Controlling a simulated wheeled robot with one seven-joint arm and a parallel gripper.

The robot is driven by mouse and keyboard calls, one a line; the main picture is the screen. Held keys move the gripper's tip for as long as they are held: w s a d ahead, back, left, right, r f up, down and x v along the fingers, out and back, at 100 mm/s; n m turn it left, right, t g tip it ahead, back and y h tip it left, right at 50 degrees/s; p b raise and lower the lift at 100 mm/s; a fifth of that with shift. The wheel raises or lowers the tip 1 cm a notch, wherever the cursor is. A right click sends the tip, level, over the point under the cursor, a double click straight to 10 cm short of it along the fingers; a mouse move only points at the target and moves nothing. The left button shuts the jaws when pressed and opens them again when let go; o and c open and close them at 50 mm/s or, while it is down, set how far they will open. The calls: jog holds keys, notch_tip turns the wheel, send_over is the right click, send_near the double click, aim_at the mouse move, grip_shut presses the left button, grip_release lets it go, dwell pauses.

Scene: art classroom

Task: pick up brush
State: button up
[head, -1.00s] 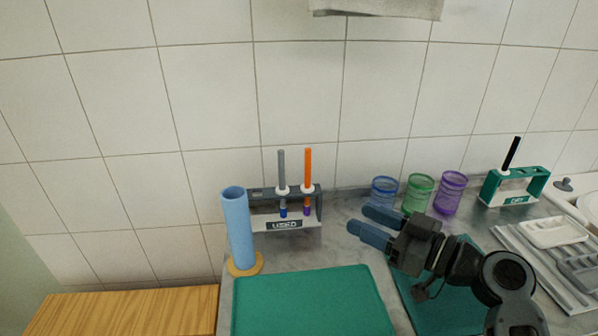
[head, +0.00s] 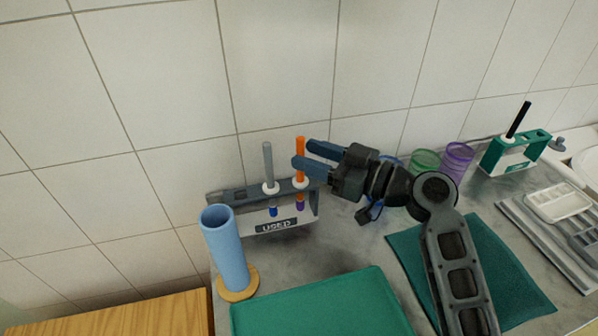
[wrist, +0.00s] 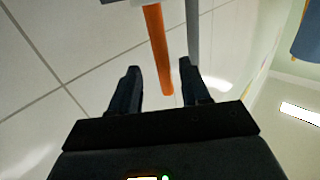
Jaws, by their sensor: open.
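Two brushes hang upright in the dark rack labelled USED (head: 276,226) by the wall. One has an orange handle (head: 300,147) and a purple lower end, the other a grey handle (head: 267,160) and a blue lower end. My gripper (head: 308,154) is open at the orange handle, above the rack. In the wrist view, the orange handle (wrist: 157,45) reaches down to between the two fingers (wrist: 160,85), and the grey handle (wrist: 192,35) passes near the right finger. Whether a finger touches the orange handle is not clear.
A blue cylinder (head: 225,247) stands left of the rack on a round wooden base. A green mat (head: 318,306) lies in front. Green (head: 425,161) and purple (head: 457,160) cups stand to the right, before a green rack (head: 495,156) with a black-handled brush. The tiled wall is close behind.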

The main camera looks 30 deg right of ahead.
aim_at(293, 180)
jog(key=x, duration=0.1)
jog(key=p+x, duration=0.1)
jog(key=x, duration=0.1)
jog(key=shift+w+a+r, duration=0.15)
jog(key=shift+a+r, duration=0.15)
jog(key=shift+a, duration=0.05)
jog(key=shift+w+a+f+p, duration=0.1)
jog(key=shift+w+a+p, duration=0.1)
jog(key=shift+w+p, duration=0.1)
grip_shut()
